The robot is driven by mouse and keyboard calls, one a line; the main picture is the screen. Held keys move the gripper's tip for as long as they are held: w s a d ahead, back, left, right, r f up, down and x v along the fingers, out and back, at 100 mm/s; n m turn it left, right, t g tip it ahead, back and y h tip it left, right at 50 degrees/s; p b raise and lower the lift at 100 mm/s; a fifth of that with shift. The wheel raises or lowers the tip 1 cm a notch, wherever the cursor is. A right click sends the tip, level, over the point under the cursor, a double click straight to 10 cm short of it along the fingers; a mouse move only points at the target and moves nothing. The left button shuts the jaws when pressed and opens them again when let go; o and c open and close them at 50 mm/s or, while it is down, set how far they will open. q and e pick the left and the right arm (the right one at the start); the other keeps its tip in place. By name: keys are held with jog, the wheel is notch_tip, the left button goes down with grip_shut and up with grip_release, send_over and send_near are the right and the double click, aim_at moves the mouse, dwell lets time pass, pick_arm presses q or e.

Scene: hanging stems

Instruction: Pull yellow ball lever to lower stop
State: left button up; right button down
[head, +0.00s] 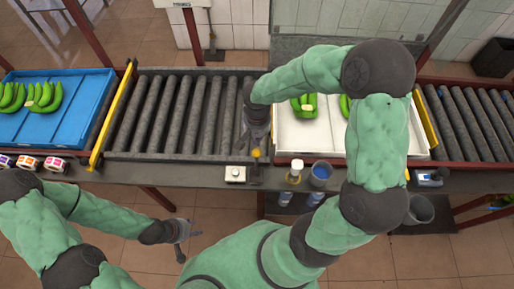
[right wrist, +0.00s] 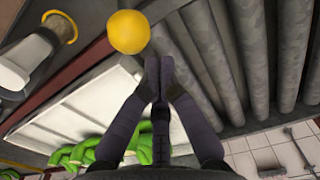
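The yellow ball (head: 256,153) of the lever is at the front edge of the conveyor, just left of the white tray. It also shows in the right wrist view (right wrist: 128,32), beyond and a little left of my fingertips. The lever's stem is not clearly visible. My right gripper (head: 256,138) reaches over the conveyor from behind the ball. In the right wrist view its dark fingers (right wrist: 160,68) come together at the tips, with nothing clearly held and the ball apart from them. My left gripper (head: 186,240) is open and empty over the floor in front of the conveyor.
A white tray (head: 283,145) with green bananas (head: 304,104) stands right of the lever; a blue tray (head: 70,125) with bananas is far left. A white button box (head: 235,174), a small bottle (head: 294,171) and a blue cup (head: 320,173) line the front ledge. The middle rollers (head: 175,115) are bare.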

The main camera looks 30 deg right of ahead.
aim_at(257, 154)
jog(key=shift+f, duration=0.15)
jog(key=shift+f+b, duration=1.35)
jog(key=shift+b, duration=0.1)
jog(key=shift+s, duration=0.1)
jog(key=shift+s+a+f+b, duration=0.15)
jog(key=shift+s+a, duration=0.3)
jog(key=shift+s, duration=0.3)
jog(key=shift+s+a+r+b, duration=0.1)
jog(key=shift+s+a+b, duration=0.1)
jog(key=shift+s+a, duration=0.45)
jog(key=shift+s+a+f+b, duration=0.15)
jog(key=shift+s+a, duration=0.15)
jog(key=shift+s, duration=0.6)
jog(key=shift+s+a+r, duration=0.1)
jog(key=shift+s+a, duration=0.35)
jog(key=shift+s, duration=0.25)
jog(key=shift+s+a+r, duration=0.1)
jog(key=shift+s+a, duration=0.35)
jog(key=shift+s, duration=0.25)
jog(key=shift+w+b, duration=0.15)
jog(key=shift+b, duration=0.15)
jog(key=shift+w+d, duration=0.35)
jog(key=shift+w, duration=0.05)
jog(key=shift+r, duration=0.1)
